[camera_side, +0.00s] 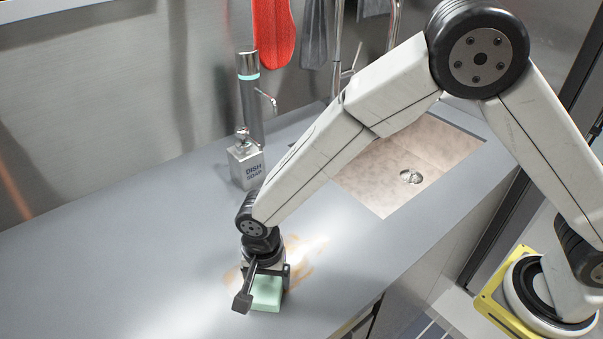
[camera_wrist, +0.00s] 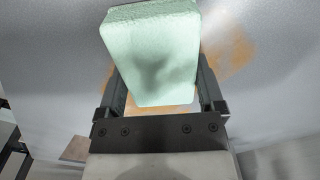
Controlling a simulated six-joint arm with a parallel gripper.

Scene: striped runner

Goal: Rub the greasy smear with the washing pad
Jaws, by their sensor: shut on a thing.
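The washing pad (camera_side: 266,292) is a pale green block, held low at the grey counter beside the smear. My gripper (camera_side: 266,281) is shut on it. In the wrist view the pad (camera_wrist: 152,45) sits between the two dark fingers of my gripper (camera_wrist: 160,90). The greasy smear (camera_side: 302,257) is an orange-brown patch on the counter, partly hidden by my gripper and the pad. It also shows in the wrist view (camera_wrist: 236,50), on both sides of the pad. I cannot tell whether the pad touches the counter.
A dish soap bottle (camera_side: 246,165) and a grey dispenser (camera_side: 251,100) stand at the back. The sink (camera_side: 385,190) with its drain lies to the right. A red mitt (camera_side: 272,30) and grey cloths hang on the wall. The counter's left part (camera_side: 100,260) is clear.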

